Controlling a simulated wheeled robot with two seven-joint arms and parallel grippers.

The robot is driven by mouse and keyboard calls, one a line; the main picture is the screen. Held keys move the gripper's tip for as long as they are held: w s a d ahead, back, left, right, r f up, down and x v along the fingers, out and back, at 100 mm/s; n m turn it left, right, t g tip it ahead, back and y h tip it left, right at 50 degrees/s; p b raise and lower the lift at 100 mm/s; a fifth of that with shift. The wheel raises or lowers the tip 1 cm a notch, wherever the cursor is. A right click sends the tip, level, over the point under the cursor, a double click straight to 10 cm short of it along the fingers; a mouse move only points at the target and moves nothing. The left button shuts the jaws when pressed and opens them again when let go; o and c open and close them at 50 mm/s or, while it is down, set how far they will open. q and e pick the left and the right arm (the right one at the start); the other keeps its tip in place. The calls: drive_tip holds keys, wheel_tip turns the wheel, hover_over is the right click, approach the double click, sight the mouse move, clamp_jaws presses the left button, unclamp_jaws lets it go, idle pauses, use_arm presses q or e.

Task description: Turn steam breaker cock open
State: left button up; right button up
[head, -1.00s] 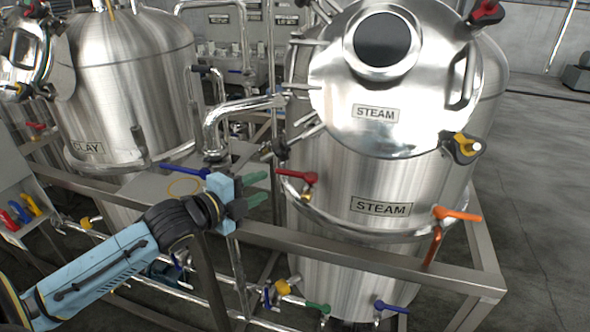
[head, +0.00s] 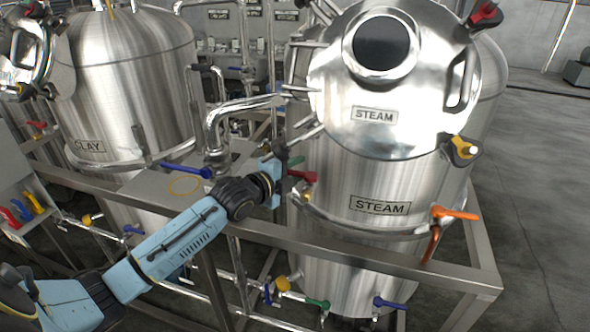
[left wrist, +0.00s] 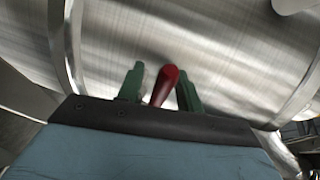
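The large steel tank labelled STEAM (head: 345,180) stands right of centre in the head view. A red cock handle (head: 303,176) sticks out from its left side. My left gripper (head: 292,169) is at this handle, its fingers partly hidden behind its own body. In the left wrist view the red handle (left wrist: 165,85) lies between the two green fingers of my left gripper (left wrist: 160,86). The fingers are apart, with a gap visible on the left of the handle; contact on the right is unclear. My right gripper is out of view. No label marks which cock is the steam breaker.
An orange-handled cock (head: 455,213) is at the tank's right front. The CLAY tank (head: 125,90) and a blue handle (head: 185,170) are to the left. Open floor lies at the right.

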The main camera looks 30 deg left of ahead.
use_arm(q)
clamp_jaws()
idle(0.3)
